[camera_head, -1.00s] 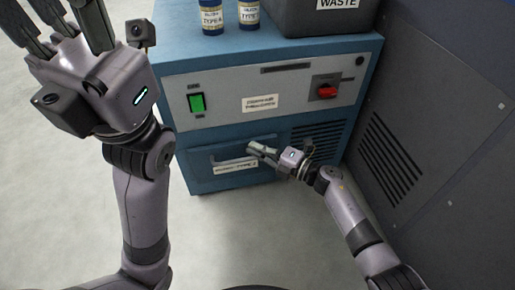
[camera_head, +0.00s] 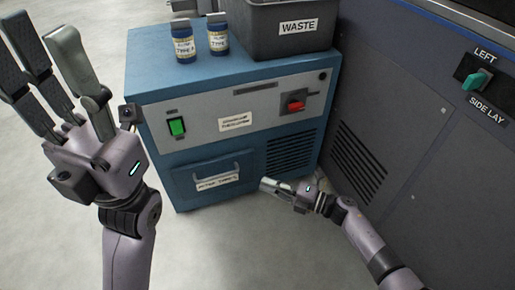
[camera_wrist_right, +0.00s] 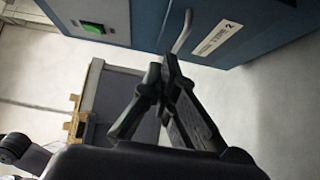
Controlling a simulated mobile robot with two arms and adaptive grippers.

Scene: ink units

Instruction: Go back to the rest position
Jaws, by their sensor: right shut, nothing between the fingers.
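My right gripper (camera_head: 268,186) is shut and empty, in front of the lower right part of the blue cabinet (camera_head: 150,72). It is below and right of the drawer (camera_head: 200,195), whose handle (camera_head: 216,168) is free. The drawer looks shut. In the right wrist view the shut fingers (camera_wrist_right: 168,75) show close to the drawer handle (camera_wrist_right: 182,32) in the picture, with no hold on it. My left gripper (camera_head: 42,40) is raised at the left of the head view, fingers spread wide and empty.
Two ink bottles (camera_head: 183,45) and a dark waste bin (camera_head: 262,35) stand on the cabinet. A green switch (camera_head: 176,127) and red knob (camera_head: 296,102) are on its front. A large grey machine (camera_head: 400,130) stands at the right. The floor at the left is bare.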

